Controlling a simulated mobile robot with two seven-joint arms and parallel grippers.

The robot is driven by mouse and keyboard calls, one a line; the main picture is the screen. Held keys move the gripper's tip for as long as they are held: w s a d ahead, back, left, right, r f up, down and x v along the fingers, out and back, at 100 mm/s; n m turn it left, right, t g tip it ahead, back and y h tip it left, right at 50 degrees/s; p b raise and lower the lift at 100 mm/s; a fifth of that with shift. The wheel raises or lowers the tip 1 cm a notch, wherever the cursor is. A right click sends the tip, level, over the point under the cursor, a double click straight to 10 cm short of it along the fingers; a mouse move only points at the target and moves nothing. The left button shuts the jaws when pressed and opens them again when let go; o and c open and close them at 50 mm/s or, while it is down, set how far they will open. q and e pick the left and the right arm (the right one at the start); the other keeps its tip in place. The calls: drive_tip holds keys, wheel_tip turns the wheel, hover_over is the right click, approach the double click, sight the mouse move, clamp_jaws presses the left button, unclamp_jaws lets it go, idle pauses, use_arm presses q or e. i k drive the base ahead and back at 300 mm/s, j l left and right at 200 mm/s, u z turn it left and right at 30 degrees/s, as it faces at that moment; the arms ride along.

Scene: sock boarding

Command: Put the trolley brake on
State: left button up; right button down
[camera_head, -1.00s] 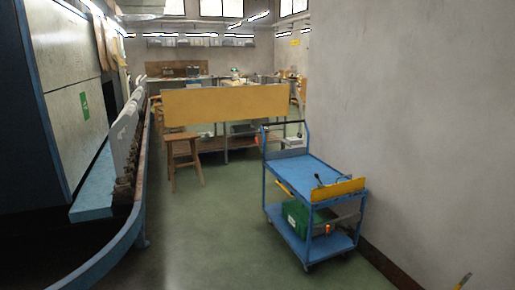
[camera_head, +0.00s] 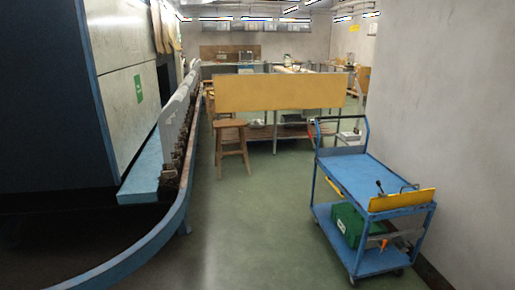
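The blue trolley (camera_head: 358,172) stands on the green floor at the right, near the wall. It has two shelves, a raised push handle at its far end and castors underneath. A yellow board (camera_head: 402,200) runs along its near end. A dark lever with a knob (camera_head: 380,188) stands on the top shelf behind that board. A small orange part (camera_head: 384,243) shows below the board. I cannot tell which part is the brake. A green box (camera_head: 350,224) sits on the lower shelf. Neither of my grippers is in view.
A long machine with a curved blue rail (camera_head: 150,236) fills the left side. Green floor (camera_head: 235,235) lies clear between it and the trolley. A wooden stool (camera_head: 231,142) and a yellow panel (camera_head: 280,92) stand beyond. The grey wall (camera_head: 455,130) bounds the right.

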sight(314, 146)
drive_tip(key=i+z, duration=0.15)
drive_tip(key=i, duration=1.2)
drive_tip(key=i+l+u, duration=0.15)
drive_tip(key=i, duration=1.25)
drive_tip(key=i+z, duration=0.2)
drive_tip(key=i, duration=0.2)
drive_tip(key=i+j+z, duration=0.2)
drive_tip(key=i, duration=0.2)
drive_tip(key=i+j+z, duration=0.2)
drive_tip(key=i, duration=0.2)
drive_tip(key=i+j+z, duration=0.15)
drive_tip(key=i+z, duration=0.35)
drive_tip(key=i+j+z, duration=0.25)
drive_tip(key=z, duration=0.2)
drive_tip(key=i+j+z, duration=0.3)
drive_tip(key=j, duration=0.2)
drive_tip(key=j+z, duration=0.15)
drive_tip(key=j, duration=0.15)
drive_tip(key=j+u, duration=0.1)
drive_tip(key=j, duration=0.3)
drive_tip(key=i+j, duration=0.15)
drive_tip(key=j, duration=0.25)
drive_tip(key=j+u, duration=0.15)
drive_tip(key=j, duration=0.25)
drive_tip(key=k+j, duration=0.1)
drive_tip(key=j, duration=0.05)
